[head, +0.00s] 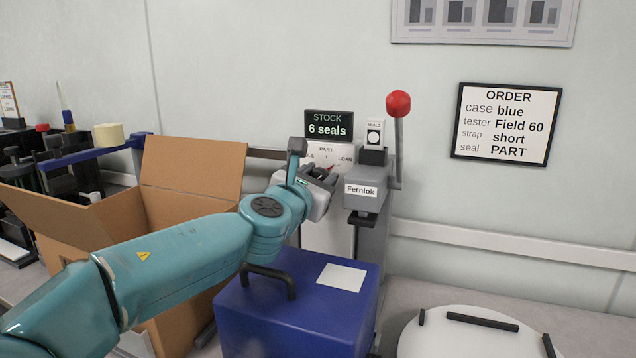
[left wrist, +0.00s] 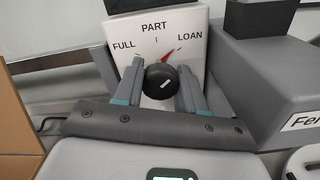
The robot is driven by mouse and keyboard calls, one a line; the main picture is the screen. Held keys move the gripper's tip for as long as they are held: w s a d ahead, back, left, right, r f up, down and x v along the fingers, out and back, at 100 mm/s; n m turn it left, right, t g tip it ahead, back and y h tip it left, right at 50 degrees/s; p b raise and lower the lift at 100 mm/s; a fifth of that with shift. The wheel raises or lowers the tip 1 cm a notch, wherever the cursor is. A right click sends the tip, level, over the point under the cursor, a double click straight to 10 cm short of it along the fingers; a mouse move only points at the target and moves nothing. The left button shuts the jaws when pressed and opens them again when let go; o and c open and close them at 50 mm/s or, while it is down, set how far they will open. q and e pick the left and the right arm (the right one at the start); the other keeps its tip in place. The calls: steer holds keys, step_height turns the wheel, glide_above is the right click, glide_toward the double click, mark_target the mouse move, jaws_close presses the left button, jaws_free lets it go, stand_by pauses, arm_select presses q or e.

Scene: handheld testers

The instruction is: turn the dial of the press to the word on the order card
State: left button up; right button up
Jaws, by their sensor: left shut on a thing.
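The order card (head: 507,124) on the wall reads seal PART. The press (head: 370,190), labelled Fernlok, has a white dial plate (left wrist: 120,30) marked FULL, PART and LOAN. Its black dial (left wrist: 160,82) has a red pointer (left wrist: 168,55) aimed up and right, at the LOAN side of PART. My left gripper (left wrist: 160,92) has a finger on either side of the dial and is shut on it. In the head view my left gripper (head: 312,172) hides the dial and part of the plate. My right gripper is not in view.
A blue case (head: 290,320) with a black handle stands below my left arm. An open cardboard box (head: 190,165) is left of it. The press has a red-knobbed lever (head: 398,104). A stock display (head: 329,125) reads 6 seals. A round white lid (head: 470,335) is at front right.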

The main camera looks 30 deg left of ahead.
arm_select(q)
steer(key=n+b, duration=0.2)
steer(key=n, duration=0.3)
steer(key=shift+f, duration=0.1)
steer(key=shift+n+b, duration=0.85)
steer(key=shift+n, duration=1.45)
steer(key=o, duration=1.1)
steer(key=shift+w, duration=0.1)
steer(key=shift+c, duration=0.2)
steer(key=v, duration=1.2)
